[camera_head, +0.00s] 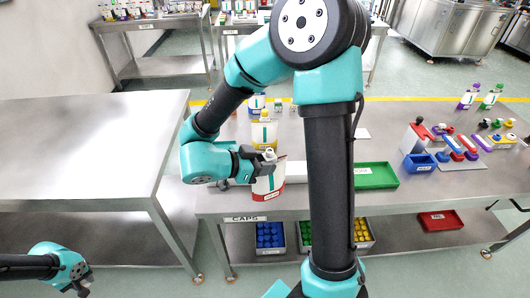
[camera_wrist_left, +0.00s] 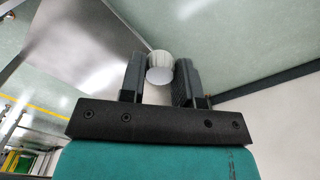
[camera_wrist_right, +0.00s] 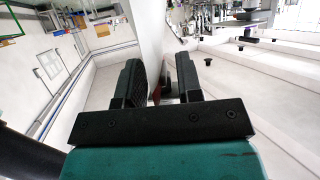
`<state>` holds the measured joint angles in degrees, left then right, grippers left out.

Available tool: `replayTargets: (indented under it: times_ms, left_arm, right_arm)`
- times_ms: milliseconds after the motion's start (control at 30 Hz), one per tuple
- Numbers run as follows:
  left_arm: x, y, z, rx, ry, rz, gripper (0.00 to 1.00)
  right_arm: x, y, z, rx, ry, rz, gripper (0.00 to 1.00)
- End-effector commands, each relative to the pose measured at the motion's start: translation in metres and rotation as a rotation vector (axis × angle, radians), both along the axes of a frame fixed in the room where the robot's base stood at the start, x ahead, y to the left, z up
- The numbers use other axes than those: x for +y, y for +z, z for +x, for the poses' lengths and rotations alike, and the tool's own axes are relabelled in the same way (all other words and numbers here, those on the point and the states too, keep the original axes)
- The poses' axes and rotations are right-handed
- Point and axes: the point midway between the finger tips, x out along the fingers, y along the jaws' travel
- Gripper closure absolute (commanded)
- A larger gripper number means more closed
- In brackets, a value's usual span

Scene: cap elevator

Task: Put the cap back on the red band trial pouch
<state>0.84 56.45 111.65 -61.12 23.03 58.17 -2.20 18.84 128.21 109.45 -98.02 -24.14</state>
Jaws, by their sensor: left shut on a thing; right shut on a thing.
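The pouch with a red band (camera_head: 268,184) and a teal stripe is in the head view, at the front edge of the steel table. My right gripper (camera_head: 265,160) is shut on its upper part, which it partly hides. In the right wrist view a small reddish-brown piece (camera_wrist_right: 156,93) shows between the fingers of my right gripper (camera_wrist_right: 160,80); the rest is hidden. My left gripper (camera_head: 84,287) is low at the far left of the head view, apart from the pouch. In the left wrist view the left gripper (camera_wrist_left: 160,75) is shut on a white ribbed cap (camera_wrist_left: 160,66).
A yellow-labelled pouch (camera_head: 264,134) stands behind the red band pouch. A green tray (camera_head: 376,176), a blue bin (camera_head: 418,164) and several tools are to the right. Bins of blue caps (camera_head: 270,236) and other caps are on the lower shelf. The left table (camera_head: 80,150) is bare.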

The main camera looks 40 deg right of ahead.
Motion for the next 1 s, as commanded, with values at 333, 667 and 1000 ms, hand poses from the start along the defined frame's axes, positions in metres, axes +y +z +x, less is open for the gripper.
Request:
replayTargets:
  times_ms: [333, 667, 1000]
  left_arm:
    - [0.0, 0.0, 0.0, 0.0, 0.0, 0.0, 0.92]
    - [0.0, 0.0, 0.0, 0.0, 0.0, 0.0, 0.92]
    - [0.0, 0.0, -0.001, 0.0, 0.022, 0.0, 0.92]
  right_arm:
    - [0.004, 0.001, -0.004, 0.0, 0.0, -0.001, 1.0]
    - [0.004, 0.001, -0.004, 0.0, 0.0, -0.001, 1.0]
    - [0.004, -0.007, 0.018, 0.0, 0.097, -0.001, 1.0]
